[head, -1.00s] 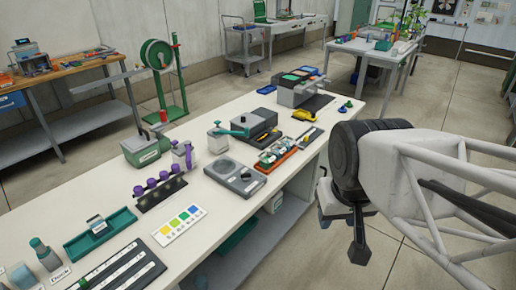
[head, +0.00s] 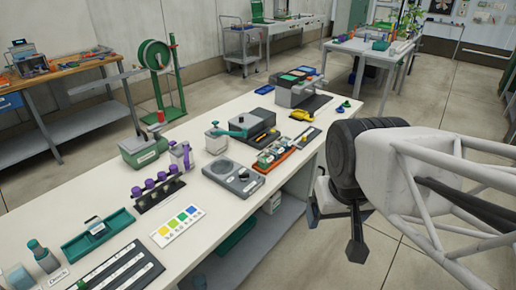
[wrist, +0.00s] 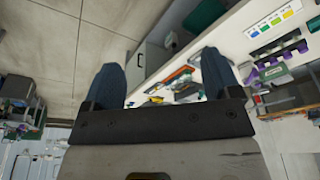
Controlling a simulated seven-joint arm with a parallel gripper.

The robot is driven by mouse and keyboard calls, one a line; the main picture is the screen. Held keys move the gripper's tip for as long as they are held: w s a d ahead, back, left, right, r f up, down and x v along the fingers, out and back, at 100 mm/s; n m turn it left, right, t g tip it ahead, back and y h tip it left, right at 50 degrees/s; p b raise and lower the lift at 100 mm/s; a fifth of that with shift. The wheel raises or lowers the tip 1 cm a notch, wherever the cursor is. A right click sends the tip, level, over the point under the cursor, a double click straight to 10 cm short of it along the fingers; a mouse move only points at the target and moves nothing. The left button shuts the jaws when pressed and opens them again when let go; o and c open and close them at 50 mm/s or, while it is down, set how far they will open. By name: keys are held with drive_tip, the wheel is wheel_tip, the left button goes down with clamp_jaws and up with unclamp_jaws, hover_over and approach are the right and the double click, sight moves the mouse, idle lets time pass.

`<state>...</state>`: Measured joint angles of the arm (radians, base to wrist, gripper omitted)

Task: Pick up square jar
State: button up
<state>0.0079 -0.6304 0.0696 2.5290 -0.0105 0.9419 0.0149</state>
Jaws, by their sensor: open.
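A small pale squarish jar (head: 216,140) stands upright on the white bench, left of a dark grey box; it looks like the square jar, though the view is too small to be sure. A green part shows at its top. My gripper (head: 356,245) hangs over the floor off the bench's right edge, well apart from the jar. In the wrist view my gripper (wrist: 162,75) shows two dark blue fingers wide apart with nothing held between them. I cannot pick out the jar surely in the wrist view.
The white bench (head: 110,185) also holds a green box (head: 143,150), a grey scale (head: 233,177), a rack of purple-capped vials (head: 158,192), a colour card (head: 178,226) and a green tray (head: 98,238). Bare bench surface lies around the jar's left and front. Open floor is at right.

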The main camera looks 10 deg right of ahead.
drive_tip(key=w+r+n, duration=0.2)
drive_tip(key=w, duration=1.2)
drive_tip(key=n+g, duration=0.3)
drive_tip(key=n, duration=0.4)
hover_over(265, 161)
drive_tip(key=w, duration=0.3)
wheel_tip(265, 161, down, 26)
drive_tip(key=shift+d+f, duration=0.15)
drive_tip(key=shift+d, duration=0.25)
drive_tip(key=shift+f, duration=1.3)
drive_tip(key=shift+w+a+f, duration=0.1)
drive_tip(key=shift+f, duration=1.2)
drive_tip(key=shift+a+f, duration=0.1)
drive_tip(key=shift+f, duration=1.15)
